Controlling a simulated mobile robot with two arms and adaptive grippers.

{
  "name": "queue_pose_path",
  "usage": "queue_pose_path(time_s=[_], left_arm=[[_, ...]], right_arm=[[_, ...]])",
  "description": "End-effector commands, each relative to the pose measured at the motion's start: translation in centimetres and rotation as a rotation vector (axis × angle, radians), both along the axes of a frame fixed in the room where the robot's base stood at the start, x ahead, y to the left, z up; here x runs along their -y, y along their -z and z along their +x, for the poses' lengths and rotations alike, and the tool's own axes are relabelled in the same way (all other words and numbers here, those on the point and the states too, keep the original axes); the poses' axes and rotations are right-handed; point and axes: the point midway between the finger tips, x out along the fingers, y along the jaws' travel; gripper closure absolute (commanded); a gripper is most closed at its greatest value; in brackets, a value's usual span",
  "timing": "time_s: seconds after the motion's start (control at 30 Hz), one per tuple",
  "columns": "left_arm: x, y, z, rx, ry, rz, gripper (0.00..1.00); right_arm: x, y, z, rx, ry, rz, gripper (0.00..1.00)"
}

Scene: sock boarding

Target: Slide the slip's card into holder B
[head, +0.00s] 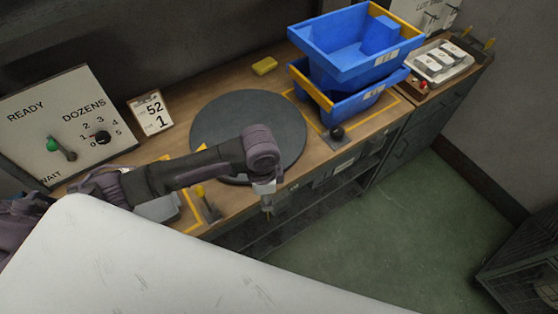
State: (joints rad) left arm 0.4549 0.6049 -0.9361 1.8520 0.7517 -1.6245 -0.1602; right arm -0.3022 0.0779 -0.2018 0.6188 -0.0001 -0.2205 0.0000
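My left arm comes in from the left above the bench's front edge, and its gripper (267,207) points down past that edge. The fingers are too small to tell open from shut, and no card shows in them. A white card stand (151,112) reading 52 and 1 stands at the back of the bench. Two stacked blue bins (340,68) carry small white label cards on their fronts; the lettering is too small to read. I cannot pick out holder B or the slip for certain. My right gripper is not in view.
A dark round turntable (225,112) lies empty mid-bench. A READY/DOZENS panel (75,108) stands at left, with a yellow block (264,66) at the back. A black knob (337,133) sits before the bins. A tray (443,62) with white items is at right. The green floor (390,240) is clear.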

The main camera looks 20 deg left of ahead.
Motion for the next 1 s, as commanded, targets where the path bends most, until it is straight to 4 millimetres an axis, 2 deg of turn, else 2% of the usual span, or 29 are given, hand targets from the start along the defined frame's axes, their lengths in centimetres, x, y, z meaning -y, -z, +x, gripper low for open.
queue_pose_path(time_s=[0.03,0.3,0.5,0.67,1.0], left_arm=[[0.4,-1.0,0.9,0.005,0.119,-0.002,0.83],[1.8,-1.8,4.4,0.026,0.771,0.000,0.83],[2.2,-2.0,5.9,0.035,1.063,0.009,0.83],[2.3,-1.9,6.4,0.037,1.147,0.013,0.83],[2.3,-1.9,6.4,0.037,1.153,0.013,0.83]], right_arm=[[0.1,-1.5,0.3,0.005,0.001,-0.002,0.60],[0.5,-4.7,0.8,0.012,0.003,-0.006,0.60],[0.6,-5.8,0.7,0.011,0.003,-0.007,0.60],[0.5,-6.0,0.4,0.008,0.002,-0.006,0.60],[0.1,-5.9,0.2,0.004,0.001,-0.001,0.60]])
